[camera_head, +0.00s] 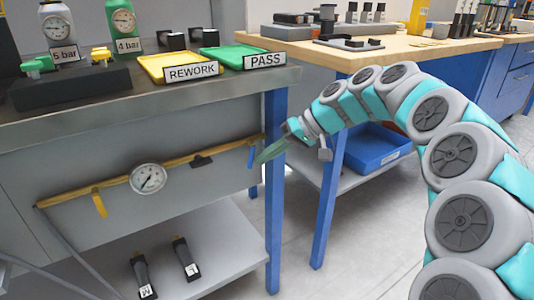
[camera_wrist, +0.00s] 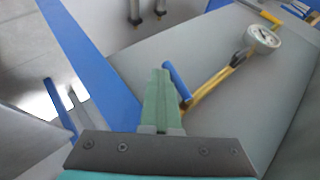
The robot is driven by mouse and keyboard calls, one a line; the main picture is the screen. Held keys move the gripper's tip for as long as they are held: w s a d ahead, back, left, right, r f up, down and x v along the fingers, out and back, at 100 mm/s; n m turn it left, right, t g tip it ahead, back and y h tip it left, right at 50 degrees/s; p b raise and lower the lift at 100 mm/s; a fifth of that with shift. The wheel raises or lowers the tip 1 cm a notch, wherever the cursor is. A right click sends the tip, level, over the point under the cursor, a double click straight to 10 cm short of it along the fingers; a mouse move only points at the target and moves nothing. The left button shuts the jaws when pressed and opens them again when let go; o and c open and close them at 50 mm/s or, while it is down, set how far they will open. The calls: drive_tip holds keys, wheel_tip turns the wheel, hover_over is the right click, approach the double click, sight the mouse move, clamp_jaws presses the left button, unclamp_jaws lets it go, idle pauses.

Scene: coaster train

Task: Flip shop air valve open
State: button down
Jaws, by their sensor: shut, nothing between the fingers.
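A brass air pipe (camera_head: 118,184) runs along the front panel under the bench. At its right end a blue valve lever (camera_head: 251,157) hangs down, across the pipe. In the wrist view the blue lever (camera_wrist: 177,82) stands just right of my fingertips, and the pipe (camera_wrist: 212,88) leads away from it. A yellow lever (camera_head: 99,205) hangs from the pipe's left part. No label names either valve. My gripper (camera_head: 269,152), with green fingers, is shut and empty beside the blue lever. I cannot tell whether they touch. The fingers also show in the wrist view (camera_wrist: 160,85).
A round gauge (camera_head: 148,179) sits mid-pipe, with a black fitting (camera_head: 202,161) to its right. A blue bench leg (camera_head: 275,200) stands close to my gripper. A blue bin (camera_head: 374,150) lies on the shelf behind. Open floor shows between the benches.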

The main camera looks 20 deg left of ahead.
sight(249, 162)
drive_tip(key=g+y, duration=0.1)
drive_tip(key=s+m+g+y, duration=0.1)
drive_tip(key=a+g+y, duration=0.1)
drive_tip(key=y, duration=0.1)
drive_tip(key=shift+s+f+m, duration=0.15)
drive_tip(key=shift+f+m, duration=0.25)
drive_tip(key=shift+s+a+r+m+g+y+b, duration=0.15)
drive_tip(key=shift+s+a+m+g+y, duration=0.15)
drive_tip(key=shift+s+a+g+y, duration=0.25)
drive_tip(key=shift+s+a+r+m+g+y+b, duration=0.15)
drive_tip(key=shift+s+a+m+g+y, duration=0.15)
drive_tip(key=shift+y, duration=0.45)
drive_tip(key=shift+s+a+r, duration=0.1)
drive_tip(key=shift+s+r, duration=0.05)
drive_tip(key=shift+s, duration=0.05)
idle(0.6)
